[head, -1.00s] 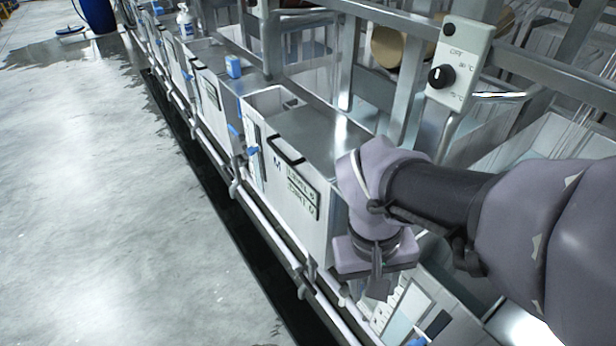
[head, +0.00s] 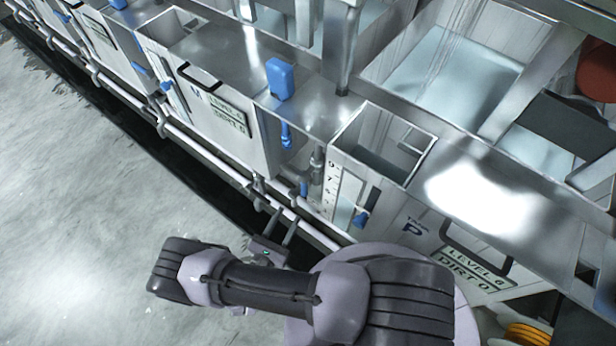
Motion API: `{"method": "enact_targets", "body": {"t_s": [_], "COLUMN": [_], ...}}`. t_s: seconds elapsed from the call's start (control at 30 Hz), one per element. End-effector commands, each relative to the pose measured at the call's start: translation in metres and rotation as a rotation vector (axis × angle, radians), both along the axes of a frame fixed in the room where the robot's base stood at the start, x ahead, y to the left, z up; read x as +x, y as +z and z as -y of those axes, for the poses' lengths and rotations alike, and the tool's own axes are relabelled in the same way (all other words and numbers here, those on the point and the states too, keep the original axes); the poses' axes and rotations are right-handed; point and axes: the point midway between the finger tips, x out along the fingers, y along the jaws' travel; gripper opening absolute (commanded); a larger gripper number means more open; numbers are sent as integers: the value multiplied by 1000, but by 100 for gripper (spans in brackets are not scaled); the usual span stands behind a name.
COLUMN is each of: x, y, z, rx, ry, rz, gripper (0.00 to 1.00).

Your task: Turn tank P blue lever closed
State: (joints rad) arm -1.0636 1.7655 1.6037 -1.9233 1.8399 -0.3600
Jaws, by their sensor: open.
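Tank P (head: 395,225) is a grey metal tank at the lower right of the head view, with the letter P and a "LEVEL 6 / DIRT 0" plate on its front. A blue lever (head: 361,217) sits on its front beside the level scale. A second small blue handle (head: 304,188) shows on the pipework left of the scale. I cannot tell which one the task means, or how far either is turned. My gripper (head: 281,225) is open and empty, left of and below both blue parts in the picture, with its fingers pointing up toward the pipes. It appears apart from both.
White pipes (head: 228,170) with fittings run along the tank fronts near my gripper. Tank M (head: 215,112) stands to the left. A blue box (head: 280,79) is mounted between the tanks. The pale concrete floor (head: 70,210) at left is clear.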

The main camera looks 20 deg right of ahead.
Motion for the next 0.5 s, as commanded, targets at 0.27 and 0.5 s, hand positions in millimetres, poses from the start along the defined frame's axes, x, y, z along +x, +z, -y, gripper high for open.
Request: {"method": "enact_targets", "body": {"t_s": [0.27, 0.5], "x": [59, 96], "y": [-2, -1], "z": [58, 91], "rx": [1, 3], "ry": [-12, -8], "rz": [0, 0], "gripper": [41, 41]}}
